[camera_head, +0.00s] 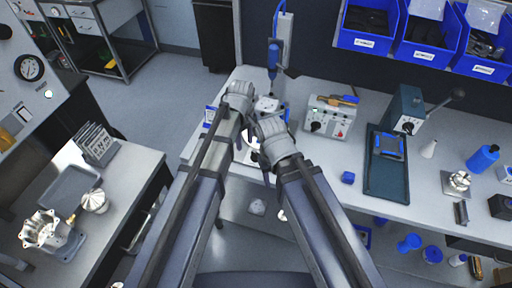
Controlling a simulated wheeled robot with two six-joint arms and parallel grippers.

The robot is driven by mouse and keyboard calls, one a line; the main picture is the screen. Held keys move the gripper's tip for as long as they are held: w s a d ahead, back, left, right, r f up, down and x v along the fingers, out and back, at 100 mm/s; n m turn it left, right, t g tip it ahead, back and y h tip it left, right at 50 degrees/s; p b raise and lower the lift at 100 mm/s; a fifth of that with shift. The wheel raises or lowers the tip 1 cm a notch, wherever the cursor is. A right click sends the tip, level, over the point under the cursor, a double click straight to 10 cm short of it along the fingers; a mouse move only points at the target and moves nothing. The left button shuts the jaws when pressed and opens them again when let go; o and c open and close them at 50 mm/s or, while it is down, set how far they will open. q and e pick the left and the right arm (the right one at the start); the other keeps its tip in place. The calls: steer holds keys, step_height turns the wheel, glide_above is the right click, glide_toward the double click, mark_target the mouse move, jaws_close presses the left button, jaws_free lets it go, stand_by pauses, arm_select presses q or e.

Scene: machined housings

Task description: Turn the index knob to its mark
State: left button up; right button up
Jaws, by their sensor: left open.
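My left gripper (247,128) is small in the head view, beyond the left wrist at the near-left part of the bench; it is open. My right wrist (272,135) is beside it, and its fingers are mostly hidden by the arm. A small pale fixture (267,104) stands just behind the two wrists, partly covered by them. A grey control box (328,115) with a black knob (316,126) and a red button stands to the right, apart from both grippers. I cannot tell which knob is the index knob, and no mark is readable.
The white bench (300,165) carries a dark tray (386,178), a green machine (404,108) and a blue bottle (483,158). Blue bins (368,42) are at the back right. A side table (130,165) with metal housings (42,228) stands left.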

arm_select(q)
steer(key=n, duration=0.2)
glide_above(256, 153)
steer(key=shift+f, duration=0.15)
step_height(256, 153, down, 8)
steer(key=b, duration=0.8)
steer(key=shift+r, duration=0.2)
jaws_close()
